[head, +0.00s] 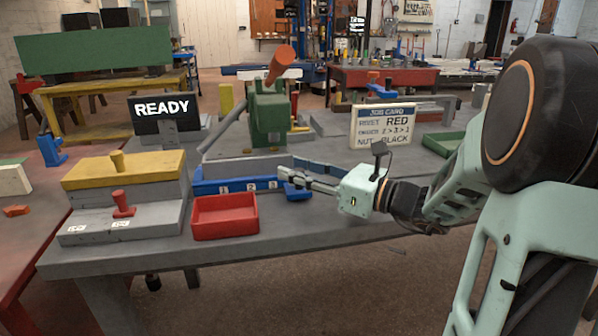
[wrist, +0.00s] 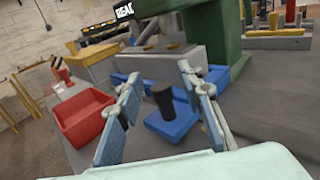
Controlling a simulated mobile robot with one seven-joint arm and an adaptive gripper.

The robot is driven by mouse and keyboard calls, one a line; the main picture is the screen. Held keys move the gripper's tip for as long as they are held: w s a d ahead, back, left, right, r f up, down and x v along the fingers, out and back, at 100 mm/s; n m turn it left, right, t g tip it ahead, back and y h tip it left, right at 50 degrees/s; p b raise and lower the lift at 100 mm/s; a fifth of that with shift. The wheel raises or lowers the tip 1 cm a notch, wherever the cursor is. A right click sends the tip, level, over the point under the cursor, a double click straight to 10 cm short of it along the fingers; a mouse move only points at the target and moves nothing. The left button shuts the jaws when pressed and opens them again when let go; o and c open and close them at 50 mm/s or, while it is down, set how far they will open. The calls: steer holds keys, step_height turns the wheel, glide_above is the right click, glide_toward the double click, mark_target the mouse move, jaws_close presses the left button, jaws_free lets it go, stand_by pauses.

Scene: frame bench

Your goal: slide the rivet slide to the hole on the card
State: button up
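The job card (head: 382,126) stands upright and reads rivet RED, order 2>3>1, nut BLACK. At the bench's left, a red knob (head: 122,204) stands on a grey block (head: 150,222) with two small white labels, too small to read; it looks like the rivet slide. My gripper (head: 297,178) is away to its right, over a blue block. In the wrist view my gripper (wrist: 160,80) is open, its fingers apart around the space above the blue block (wrist: 174,125) and its dark upright peg (wrist: 163,96). I cannot tell whether they touch the peg.
A red tray (head: 225,217) lies between the grey block and my gripper. Behind it is a blue fixture (head: 210,187) numbered 1, 2, 3. A yellow block (head: 120,168) with a yellow knob, a READY sign (head: 162,110) and a green press (head: 268,115) stand farther back.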

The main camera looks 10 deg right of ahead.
jaws_close()
stand_by(0.3)
steer(key=shift+d+r, duration=0.1)
steer(key=shift+d, duration=0.2)
steer(key=d+p, duration=0.5)
steer(key=d, duration=0.6)
steer(key=shift+d+p, duration=0.25)
steer(key=shift+p, duration=0.15)
jaws_free()
